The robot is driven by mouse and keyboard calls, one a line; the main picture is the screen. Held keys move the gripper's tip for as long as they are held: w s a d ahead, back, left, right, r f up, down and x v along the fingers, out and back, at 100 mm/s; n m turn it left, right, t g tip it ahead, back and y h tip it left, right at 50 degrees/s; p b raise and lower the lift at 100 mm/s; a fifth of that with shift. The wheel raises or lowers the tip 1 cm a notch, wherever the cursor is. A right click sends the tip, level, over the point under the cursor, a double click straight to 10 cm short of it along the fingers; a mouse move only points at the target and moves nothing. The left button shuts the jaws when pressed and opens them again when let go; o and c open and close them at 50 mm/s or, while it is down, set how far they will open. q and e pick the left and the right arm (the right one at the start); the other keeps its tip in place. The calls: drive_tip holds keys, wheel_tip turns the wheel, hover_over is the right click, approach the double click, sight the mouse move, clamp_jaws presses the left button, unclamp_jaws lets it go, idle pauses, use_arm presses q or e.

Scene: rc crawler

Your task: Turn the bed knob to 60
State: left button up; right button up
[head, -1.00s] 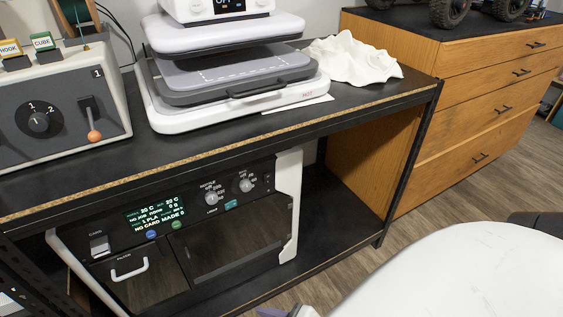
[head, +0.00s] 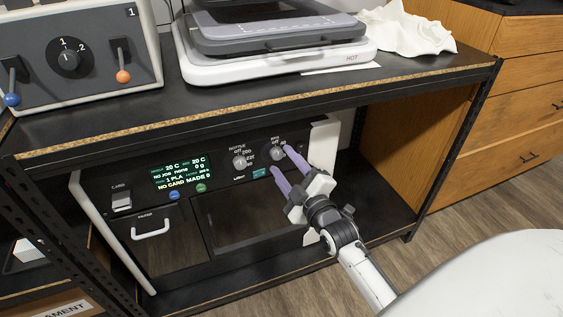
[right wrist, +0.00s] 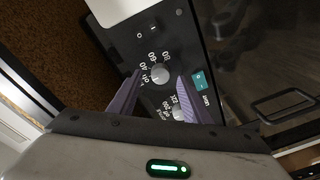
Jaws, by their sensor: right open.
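The bed knob (head: 277,153) is a small silver-grey dial at the right end of the black printer panel (head: 222,158), on the lower shelf. My right gripper (head: 282,160) has purple fingers, open and empty, just in front of the panel at this knob. In the right wrist view the bed knob (right wrist: 160,73) shows between and just beyond the fingertips, with printed numbers around it. I cannot tell whether the fingers touch it, or read its pointer clearly. The nozzle knob (head: 239,161) is to its left; it also shows in the wrist view (right wrist: 178,115). My left gripper is not in view.
The shelf's front edge (head: 260,103) runs above the panel and gripper. A lit display (head: 180,173) and a teal switch (head: 260,173) share the panel. A heat press (head: 275,65) and a grey control box (head: 75,60) stand on top.

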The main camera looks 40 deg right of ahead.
drive_tip(key=shift+w+d, duration=0.2)
drive_tip(key=shift+w, duration=0.85)
drive_tip(key=c, duration=1)
drive_tip(key=shift+c, duration=0.2)
